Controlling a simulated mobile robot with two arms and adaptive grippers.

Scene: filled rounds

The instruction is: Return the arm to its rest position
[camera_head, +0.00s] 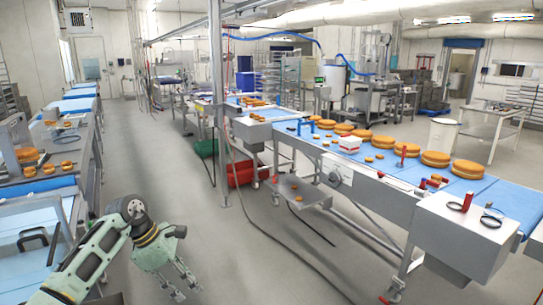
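My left arm (97,254) comes in from the lower left, pale green with dark joints. It bends at a dark joint, and its forearm points down and to the right. My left gripper (186,291) hangs over the bare grey floor, between the left bench and the long conveyor. Its two thin fingers are spread apart with nothing between them, so it is open and empty. It touches nothing that I can see. My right arm and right gripper are not in view.
A long conveyor (385,171) with a blue belt carries several filled rounds on the right. A metal bench (84,168) with rounds stands at the left, close to my arm. A red crate (243,174) sits beneath the conveyor. The aisle floor (165,150) between is open.

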